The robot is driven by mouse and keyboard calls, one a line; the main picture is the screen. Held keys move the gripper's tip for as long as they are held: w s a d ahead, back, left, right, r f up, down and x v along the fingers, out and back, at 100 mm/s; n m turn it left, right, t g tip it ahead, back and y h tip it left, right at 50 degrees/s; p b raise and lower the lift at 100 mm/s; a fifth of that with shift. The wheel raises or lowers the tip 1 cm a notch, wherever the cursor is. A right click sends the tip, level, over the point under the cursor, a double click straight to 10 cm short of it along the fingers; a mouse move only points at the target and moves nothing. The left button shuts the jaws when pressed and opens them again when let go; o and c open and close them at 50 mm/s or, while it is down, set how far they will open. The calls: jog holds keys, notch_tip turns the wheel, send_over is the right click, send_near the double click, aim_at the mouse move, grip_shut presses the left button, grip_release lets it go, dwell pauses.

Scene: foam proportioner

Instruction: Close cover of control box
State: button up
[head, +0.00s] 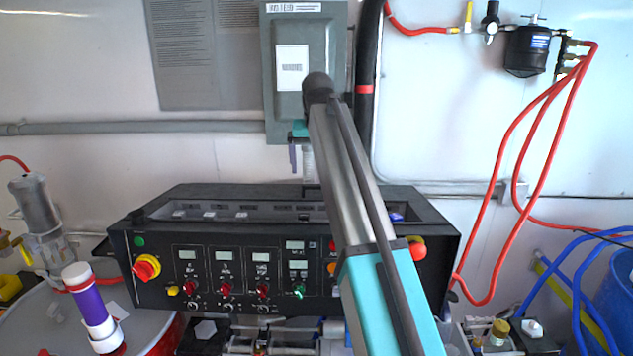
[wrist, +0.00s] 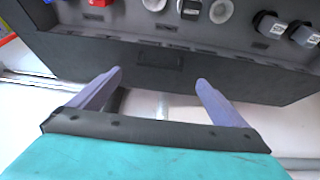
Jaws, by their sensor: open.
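The black control box (head: 215,267) stands low in the middle of the head view, with displays, knobs and a red-yellow switch on its front. Its top shows a long recess with small pale parts inside. A dark plain panel with a shallow rectangular recess (wrist: 160,58), apparently the cover, lies along the box's rear edge in the wrist view; its exact angle is hard to tell. My gripper (wrist: 158,76) is open and empty, its two grey-purple fingers reaching toward this panel; contact is unclear. In the head view my arm hides part of the box's right side.
A grey electrical box (head: 282,110) hangs on the white wall behind my gripper, beside a thick black pipe (head: 366,100). Red hoses (head: 520,150) hang at right, and blue hoses (head: 570,260) lie lower right. A purple-and-white cylinder (head: 90,300) stands at lower left.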

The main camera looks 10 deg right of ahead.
aim_at(318, 187)
jog(key=shift+b+x, duration=1.4)
jog(key=shift+x, duration=1.95)
jog(key=c, duration=1.3)
jog(key=shift+a, duration=0.25)
jog(key=shift+c, duration=1)
jog(key=shift+d, duration=0.15)
